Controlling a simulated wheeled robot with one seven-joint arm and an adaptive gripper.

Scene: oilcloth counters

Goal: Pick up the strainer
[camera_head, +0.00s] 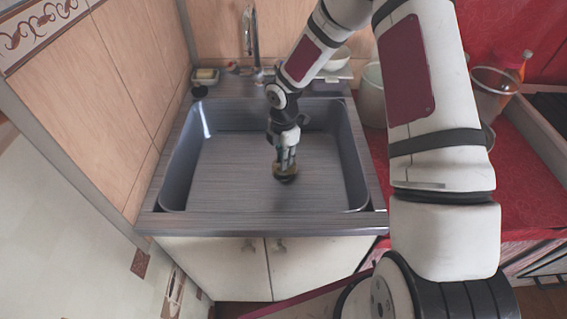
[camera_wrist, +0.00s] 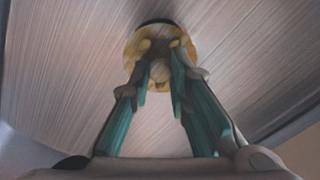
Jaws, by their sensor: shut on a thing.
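The strainer (camera_head: 285,172) is a small round brass-coloured piece with a dark underside, low in the sink basin. My gripper (camera_head: 286,160) points down over it, with its fingertips at the strainer's top. In the wrist view, the strainer (camera_wrist: 134,52) shows as a yellowish disc with a knob in its middle. My gripper's two green-padded fingers (camera_wrist: 160,62) are closed in on the strainer from both sides. A dark round shape shows just behind the disc. I cannot tell whether the strainer is clear of the basin floor.
The grey sink basin (camera_head: 222,185) surrounds my gripper, with walls on all sides. A faucet (camera_head: 250,35) stands at the back. A soap dish (camera_head: 205,76) is at the back left. A white bucket (camera_head: 372,98) and a clear container (camera_head: 490,88) stand on the red counter (camera_head: 525,190) at right.

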